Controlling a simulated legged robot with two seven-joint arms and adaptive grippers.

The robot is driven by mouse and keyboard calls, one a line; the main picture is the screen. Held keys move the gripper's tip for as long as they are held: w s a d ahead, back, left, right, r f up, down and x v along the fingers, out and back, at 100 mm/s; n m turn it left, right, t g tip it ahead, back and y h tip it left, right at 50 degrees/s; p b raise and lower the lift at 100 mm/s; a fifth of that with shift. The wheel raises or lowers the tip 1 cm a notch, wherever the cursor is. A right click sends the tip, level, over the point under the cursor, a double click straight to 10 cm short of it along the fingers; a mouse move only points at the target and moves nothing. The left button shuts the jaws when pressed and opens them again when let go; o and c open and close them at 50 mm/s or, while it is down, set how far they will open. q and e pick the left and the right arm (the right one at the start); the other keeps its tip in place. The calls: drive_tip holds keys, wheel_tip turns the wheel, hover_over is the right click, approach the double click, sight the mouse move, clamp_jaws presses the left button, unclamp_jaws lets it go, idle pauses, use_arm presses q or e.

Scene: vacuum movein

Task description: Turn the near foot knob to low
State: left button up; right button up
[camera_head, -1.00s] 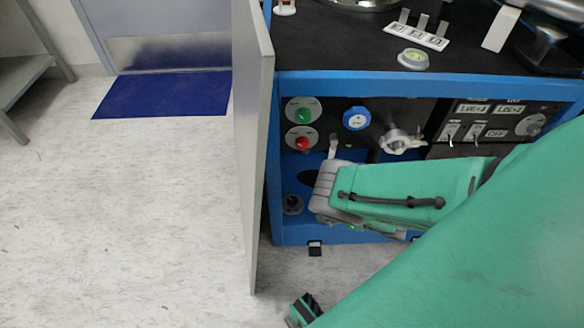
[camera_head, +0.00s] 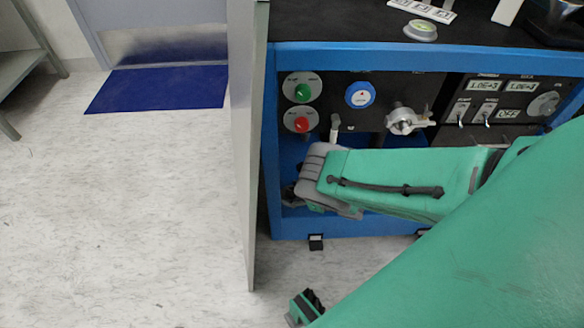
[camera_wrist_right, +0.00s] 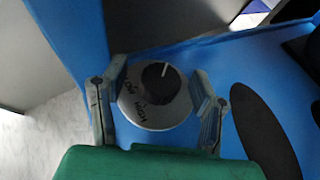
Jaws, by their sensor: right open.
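The near foot knob (camera_wrist_right: 160,83) is black with a white pointer line, on a round grey plate (camera_wrist_right: 150,118) marked LOW and HIGH. In the right wrist view its pointer aims up the picture, away from both words, which lie at the plate's left and lower left. My right gripper (camera_wrist_right: 162,88) is open, with one finger on each side of the knob and a gap to it. In the head view my right gripper (camera_head: 292,194) is at the lower left of the blue cabinet front, and the knob is hidden there.
The blue cabinet (camera_head: 380,228) has a green button (camera_head: 303,92), a red button (camera_head: 302,124), a blue dial (camera_head: 360,95) and a metal valve (camera_head: 401,122) above my right arm. An open grey door panel (camera_head: 243,150) stands close to the left. Floor is clear beyond it.

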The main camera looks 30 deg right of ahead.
drive_tip(key=shift+d+f, duration=0.2)
drive_tip(key=shift+d, duration=0.15)
drive_tip(key=shift+a+r, duration=0.2)
drive_tip(key=shift+a, duration=0.25)
drive_tip(key=c, duration=1.1)
drive_tip(key=shift+a, duration=0.1)
drive_tip(key=shift+c, duration=0.3)
drive_tip(key=n+g+y, duration=0.1)
drive_tip(key=d+n+y, duration=0.1)
drive_tip(key=shift+w+g+y, duration=0.1)
drive_tip(key=shift+g+y, duration=0.2)
drive_tip(key=shift+g, duration=0.1)
drive_tip(key=shift+f+n+g+y, duration=0.1)
drive_tip(key=shift+n+g+y, duration=0.2)
drive_tip(key=shift+n, duration=0.4)
use_arm(q)
drive_tip(key=shift+d, duration=0.1)
use_arm(e)
drive_tip(key=shift+a+n+g+y, duration=0.2)
drive_tip(key=shift+n+g+y, duration=0.2)
drive_tip(key=shift+n+g, duration=0.2)
use_arm(q)
drive_tip(key=shift+r, duration=0.1)
use_arm(e)
drive_tip(key=o, duration=1.2)
drive_tip(key=shift+d, duration=0.15)
drive_tip(key=shift+c, duration=0.2)
use_arm(q)
drive_tip(key=shift+d, duration=0.1)
